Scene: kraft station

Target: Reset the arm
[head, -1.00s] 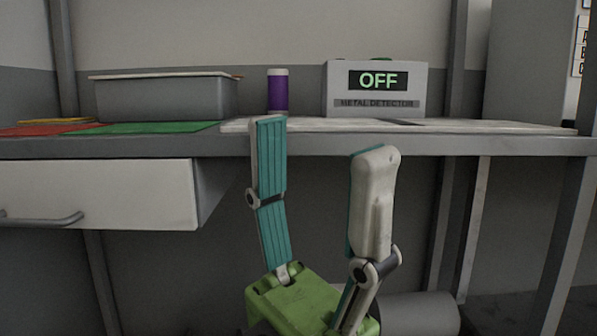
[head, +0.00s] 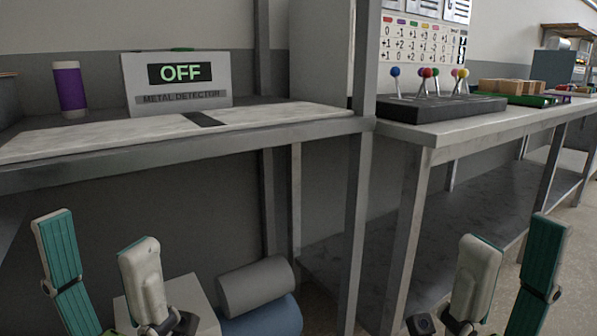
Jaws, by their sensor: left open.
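My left gripper (head: 96,230) is at the lower left of the head view, its two teal-and-white fingers apart with nothing between them. It is in front of the metal detector bench, with its tips below the bench edge. My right gripper (head: 514,229) is at the lower right, fingers apart and empty, in front of the second bench (head: 480,128). Both grippers point upward and touch nothing that I can see. The gripper bases and most of both arms are cut off by the bottom edge.
The bench (head: 60,137) on the left bears a purple container (head: 69,88) and a metal detector (head: 178,82) reading OFF. The other bench holds a black lever box (head: 440,107) with coloured knobs and wooden blocks (head: 507,86). Cylinders (head: 255,286) and a pale box lie below.

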